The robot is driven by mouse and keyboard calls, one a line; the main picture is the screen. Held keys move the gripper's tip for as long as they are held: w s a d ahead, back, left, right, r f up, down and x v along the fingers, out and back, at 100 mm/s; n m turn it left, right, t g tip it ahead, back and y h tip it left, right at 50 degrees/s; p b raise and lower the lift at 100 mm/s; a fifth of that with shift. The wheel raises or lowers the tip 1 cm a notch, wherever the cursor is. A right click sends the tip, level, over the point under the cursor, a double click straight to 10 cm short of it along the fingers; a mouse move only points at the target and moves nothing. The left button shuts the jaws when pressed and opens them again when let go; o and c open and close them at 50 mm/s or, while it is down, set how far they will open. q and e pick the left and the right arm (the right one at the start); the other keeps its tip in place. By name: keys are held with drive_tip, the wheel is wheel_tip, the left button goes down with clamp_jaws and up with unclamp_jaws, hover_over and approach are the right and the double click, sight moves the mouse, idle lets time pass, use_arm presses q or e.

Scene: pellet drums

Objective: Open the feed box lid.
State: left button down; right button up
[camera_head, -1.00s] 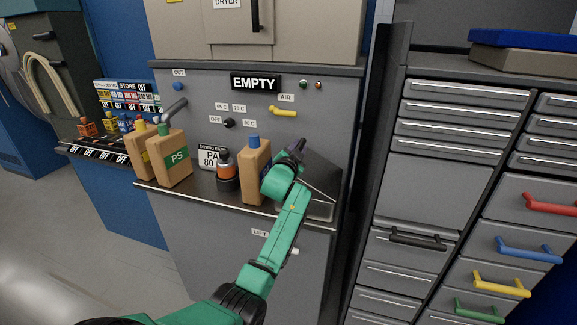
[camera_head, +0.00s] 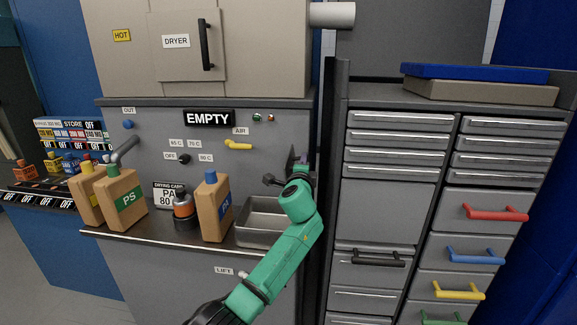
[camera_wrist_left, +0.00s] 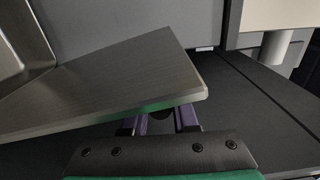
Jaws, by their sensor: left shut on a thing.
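The feed box (camera_head: 243,238) is an open grey metal bin on the ledge, at the centre of the head view. Its inside is visible. The lid (camera_head: 291,162) stands raised at the box's right side, seen nearly edge-on and partly hidden by my wrist. My left gripper (camera_head: 302,160) is shut on the lid's edge. In the left wrist view the lid (camera_wrist_left: 130,85) is a broad grey plate reaching between the purple fingers of my left gripper (camera_wrist_left: 160,120). The fingertips are partly hidden by it. My right gripper is not in view.
A blue-capped carton (camera_head: 215,210) stands just left of the box, with an orange-and-black jar (camera_head: 184,212) and a PS carton (camera_head: 125,200) further left. A tall grey drawer cabinet (camera_head: 390,210) is close on the right of my arm. A yellow air lever (camera_head: 238,146) is above.

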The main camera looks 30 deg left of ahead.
use_arm(q)
drive_tip(key=d+m, duration=0.1)
drive_tip(key=d, duration=0.1)
drive_tip(key=w+d+m, duration=0.1)
drive_tip(key=shift+w+d+f+m, duration=0.1)
drive_tip(key=shift+d+f+m, duration=0.1)
drive_tip(key=shift+d+m, duration=0.15)
drive_tip(key=c, duration=0.7)
unclamp_jaws()
drive_tip(key=shift+d, duration=0.1)
drive_tip(key=shift+c, duration=0.2)
drive_tip(key=shift+o, duration=0.3)
drive_tip(key=shift+w+d+f, duration=0.1)
drive_tip(key=b+v, duration=0.2)
drive_tip(key=v, duration=1.2)
drive_tip(key=shift+s+b, duration=0.3)
drive_tip(key=shift+b, duration=0.05)
